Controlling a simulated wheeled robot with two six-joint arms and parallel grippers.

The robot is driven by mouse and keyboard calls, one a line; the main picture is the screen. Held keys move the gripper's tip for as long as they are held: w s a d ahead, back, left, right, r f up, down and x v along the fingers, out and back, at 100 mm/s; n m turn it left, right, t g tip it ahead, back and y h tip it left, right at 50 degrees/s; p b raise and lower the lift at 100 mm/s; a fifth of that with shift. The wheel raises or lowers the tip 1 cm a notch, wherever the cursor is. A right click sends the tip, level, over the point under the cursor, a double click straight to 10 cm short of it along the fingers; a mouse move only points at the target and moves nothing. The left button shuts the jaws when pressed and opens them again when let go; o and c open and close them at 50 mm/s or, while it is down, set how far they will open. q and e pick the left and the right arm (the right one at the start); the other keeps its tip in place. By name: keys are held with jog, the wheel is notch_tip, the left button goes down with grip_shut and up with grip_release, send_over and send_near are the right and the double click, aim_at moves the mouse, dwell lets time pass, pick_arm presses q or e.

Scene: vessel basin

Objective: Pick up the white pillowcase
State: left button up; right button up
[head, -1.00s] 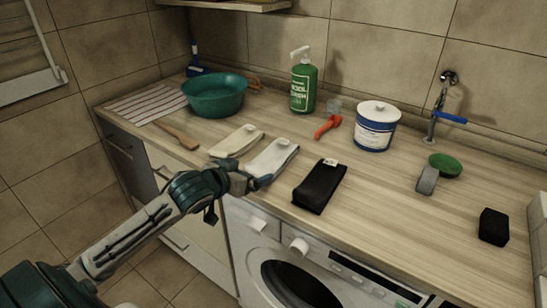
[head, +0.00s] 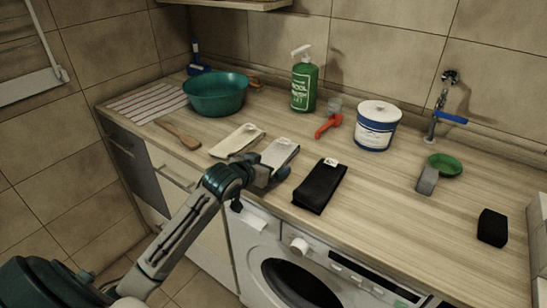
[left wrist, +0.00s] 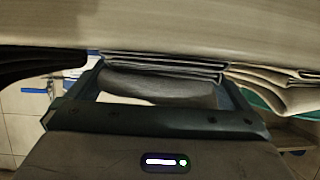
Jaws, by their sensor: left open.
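The pillowcase that looks white to pale grey (head: 281,150) lies folded on the wooden counter, between a cream folded cloth (head: 237,140) and a black folded cloth (head: 320,185). A small pale tag shows on it. My left gripper (head: 264,180) is at its front end and hides that end in the head view. In the left wrist view, the gripper (left wrist: 163,88) is open, and the folded layers (left wrist: 160,66) show greyish in front of and between its fingers. I cannot tell whether the fingers touch the cloth. My right gripper is not in view.
Behind stand a teal basin (head: 216,95), a green pump bottle (head: 304,86) and a white tub (head: 376,127). A wooden spatula (head: 179,135) lies to the left and a red-orange tool (head: 328,125) behind. The counter's front edge runs above the washing machine (head: 310,270).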

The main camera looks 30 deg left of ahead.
pick_arm(q)
jog(key=shift+c, duration=0.4)
jog(key=c, duration=1.1)
jog(key=shift+r, duration=0.1)
